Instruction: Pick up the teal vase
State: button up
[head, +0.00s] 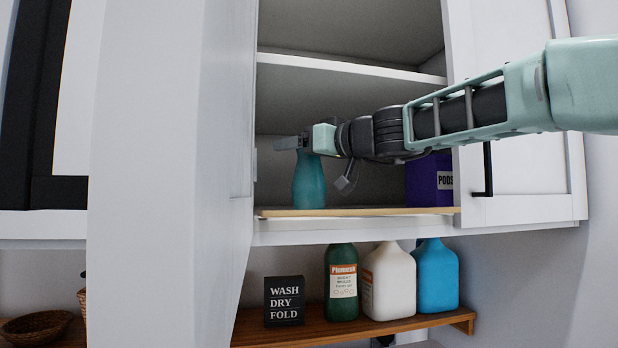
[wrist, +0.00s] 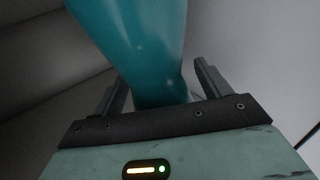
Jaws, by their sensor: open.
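The teal vase (head: 308,182) stands upright on the lower shelf of the open wall cabinet, near its left side. My gripper (head: 291,143) is at the vase's upper end, reaching in from the right, and hides its top. In the wrist view the vase (wrist: 140,45) lies between the two open fingers of my gripper (wrist: 159,72). The fingers stand on either side of its narrow part, with a visible gap at each side. The vase's rim is hidden.
A purple PODS box (head: 428,180) stands to the right on the same cabinet shelf (head: 365,212). The open cabinet door (head: 175,170) is close on the left. Below, a wooden shelf (head: 400,327) holds several bottles and a black WASH DRY FOLD sign (head: 284,300).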

jog(key=c, duration=1.6)
jog(key=shift+o, duration=0.2)
jog(key=shift+r, duration=0.2)
